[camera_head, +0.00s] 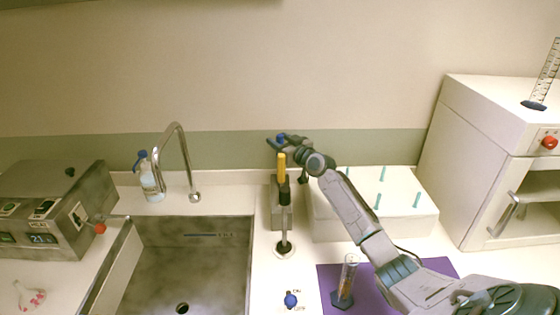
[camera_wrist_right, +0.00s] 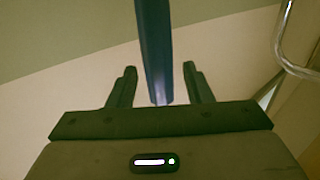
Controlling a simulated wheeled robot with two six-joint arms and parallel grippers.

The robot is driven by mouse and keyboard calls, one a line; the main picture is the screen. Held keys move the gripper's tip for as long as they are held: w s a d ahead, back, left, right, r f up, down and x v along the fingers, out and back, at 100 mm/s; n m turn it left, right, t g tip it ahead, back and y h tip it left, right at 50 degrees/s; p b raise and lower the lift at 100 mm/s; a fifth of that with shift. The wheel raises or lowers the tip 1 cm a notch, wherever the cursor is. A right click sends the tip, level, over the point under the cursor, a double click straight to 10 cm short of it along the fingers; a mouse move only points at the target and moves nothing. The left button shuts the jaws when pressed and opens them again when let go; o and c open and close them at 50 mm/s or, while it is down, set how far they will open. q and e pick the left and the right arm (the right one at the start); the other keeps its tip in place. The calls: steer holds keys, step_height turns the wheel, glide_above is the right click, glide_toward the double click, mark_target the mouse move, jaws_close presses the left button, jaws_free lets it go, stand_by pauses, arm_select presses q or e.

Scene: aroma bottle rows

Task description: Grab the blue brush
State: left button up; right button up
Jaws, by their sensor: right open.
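The blue brush shows in the right wrist view as a long blue shaft (camera_wrist_right: 155,45). It runs from the top edge down between the two fingers of my right gripper (camera_wrist_right: 159,70). Those fingers are apart, with a gap on each side of the shaft. In the head view, my right gripper (camera_head: 274,143) is near the back wall, above a grey upright block. A small blue bit (camera_head: 281,137) shows at it, probably the brush; the rest is hidden. My left gripper is not in view.
A yellow-topped stick (camera_head: 281,167) stands just in front of the grey block (camera_head: 275,208). A white rack (camera_head: 400,226) with several teal pegs lies under my right forearm. The sink (camera_head: 133,255), tap (camera_head: 187,160) and a blue-capped bottle (camera_head: 150,182) are to the left.

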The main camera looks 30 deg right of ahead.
jaws_close()
steer(key=shift+r, duration=0.1)
